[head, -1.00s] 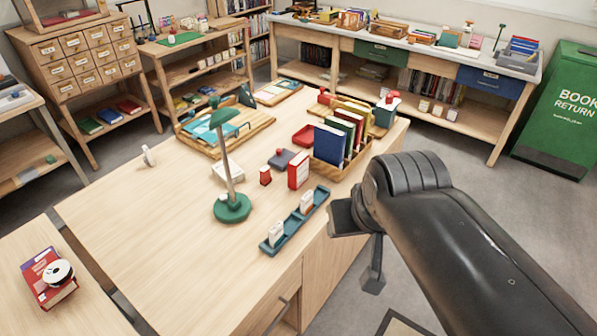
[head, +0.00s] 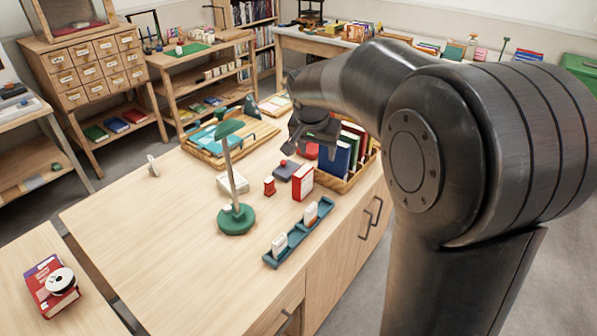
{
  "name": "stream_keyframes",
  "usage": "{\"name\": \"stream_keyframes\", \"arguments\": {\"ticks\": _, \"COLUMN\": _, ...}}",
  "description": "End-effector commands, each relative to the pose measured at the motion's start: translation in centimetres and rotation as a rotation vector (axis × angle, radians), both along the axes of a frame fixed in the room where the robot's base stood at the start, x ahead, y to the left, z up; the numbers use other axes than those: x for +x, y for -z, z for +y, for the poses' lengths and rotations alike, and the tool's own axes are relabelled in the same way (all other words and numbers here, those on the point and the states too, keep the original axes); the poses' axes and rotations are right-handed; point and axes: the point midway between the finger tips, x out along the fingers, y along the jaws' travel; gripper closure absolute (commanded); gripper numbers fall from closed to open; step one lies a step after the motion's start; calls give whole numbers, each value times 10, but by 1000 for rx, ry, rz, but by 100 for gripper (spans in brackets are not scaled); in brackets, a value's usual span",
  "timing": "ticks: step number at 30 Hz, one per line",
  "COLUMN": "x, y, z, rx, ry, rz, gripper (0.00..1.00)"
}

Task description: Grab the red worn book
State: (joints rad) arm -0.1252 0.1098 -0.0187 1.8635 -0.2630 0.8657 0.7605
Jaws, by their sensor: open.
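A red book (head: 45,282) lies flat on the side table at the lower left, with a white and black roll (head: 61,281) resting on it. A smaller red and white upright block or book (head: 303,183) stands on the main desk. I cannot tell wear on either at this size. My gripper (head: 308,150) is open over the desk's far part, just left of the blue book (head: 335,161) in the wooden rack. It is beyond the upright red item and far from the red book at lower left. My arm hides part of the rack.
A green lamp (head: 236,215) stands mid-desk, with a teal tray (head: 298,233) near the front edge. A wooden tray (head: 262,136) lies at the back. A small red object (head: 269,186) and a dark block (head: 287,170) sit near my gripper. The desk's left part is clear.

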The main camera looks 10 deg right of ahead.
Motion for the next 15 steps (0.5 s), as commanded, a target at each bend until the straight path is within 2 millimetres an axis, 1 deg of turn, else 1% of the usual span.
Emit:
{"name": "stream_keyframes", "arguments": {"ticks": 1, "x": 17, "y": 12, "z": 4, "rx": -2, "ry": 21, "rz": 7, "gripper": 43}}
{"name": "stream_keyframes", "arguments": {"ticks": 3, "x": 39, "y": 26, "z": 9, "rx": -5, "ry": 56, "rz": 9, "gripper": 43}}
{"name": "stream_keyframes", "arguments": {"ticks": 9, "x": 94, "y": 72, "z": 23, "rx": -16, "ry": 153, "rz": 7, "gripper": 43}}
{"name": "stream_keyframes", "arguments": {"ticks": 12, "x": 114, "y": 92, "z": 28, "rx": -19, "ry": 191, "rz": 3, "gripper": 43}}
{"name": "stream_keyframes", "arguments": {"ticks": 15, "x": 126, "y": 106, "z": 32, "rx": -22, "ry": 217, "rz": -1, "gripper": 43}}
